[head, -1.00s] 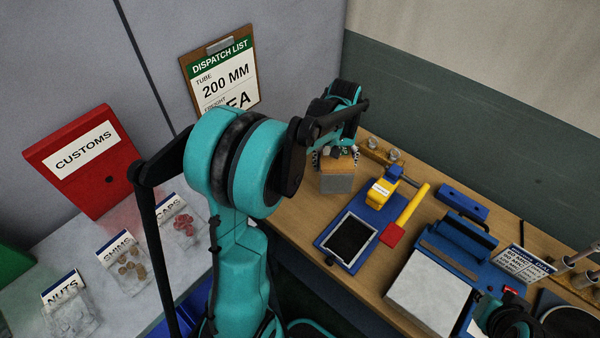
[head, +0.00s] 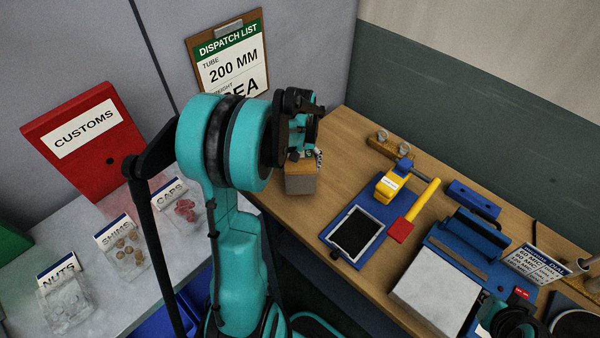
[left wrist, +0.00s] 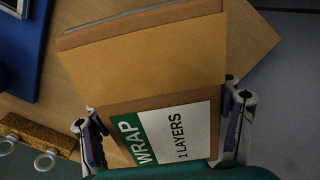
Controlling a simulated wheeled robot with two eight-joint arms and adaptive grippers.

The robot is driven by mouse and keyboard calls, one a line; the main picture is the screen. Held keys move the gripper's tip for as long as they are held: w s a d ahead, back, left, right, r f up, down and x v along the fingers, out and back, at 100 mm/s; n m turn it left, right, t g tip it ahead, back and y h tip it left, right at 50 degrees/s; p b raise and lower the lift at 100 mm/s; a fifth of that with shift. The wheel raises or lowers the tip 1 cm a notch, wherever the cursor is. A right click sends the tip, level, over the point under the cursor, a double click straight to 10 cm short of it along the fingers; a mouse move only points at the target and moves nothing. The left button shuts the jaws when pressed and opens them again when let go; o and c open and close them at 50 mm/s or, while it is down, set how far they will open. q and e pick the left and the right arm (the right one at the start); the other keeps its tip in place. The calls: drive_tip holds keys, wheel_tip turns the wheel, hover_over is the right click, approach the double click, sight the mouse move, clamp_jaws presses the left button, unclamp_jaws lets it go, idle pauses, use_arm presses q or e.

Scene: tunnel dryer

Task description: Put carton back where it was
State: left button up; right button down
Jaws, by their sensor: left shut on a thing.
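The carton (head: 301,181) is a small box, brown on top with a greyish side, at the left end of the wooden bench. My left gripper (head: 308,156) is shut on it from above, partly hidden by my own arm. In the left wrist view the carton (left wrist: 150,60) fills the middle, with the gripper's two fingers (left wrist: 165,128) on opposite sides. A green and white label reading "WRAP 1 LAYERS" (left wrist: 160,136) shows on it. I cannot tell whether the carton touches the bench. My right gripper (head: 505,318) is partly in view at the lower right; its fingers are unclear.
The wooden bench (head: 340,135) is bare around the carton. To its right are a blue board with a black pad (head: 357,232), a yellow tool (head: 388,187) and a red-yellow handle (head: 402,229). A grey table with labelled bags and a red customs box (head: 85,150) lies left.

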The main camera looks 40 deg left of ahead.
use_arm(q)
drive_tip(key=shift+f+b, duration=0.45)
drive_tip(key=shift+f, duration=1.1)
drive_tip(key=shift+f, duration=0.15)
drive_tip(key=o, duration=1.9)
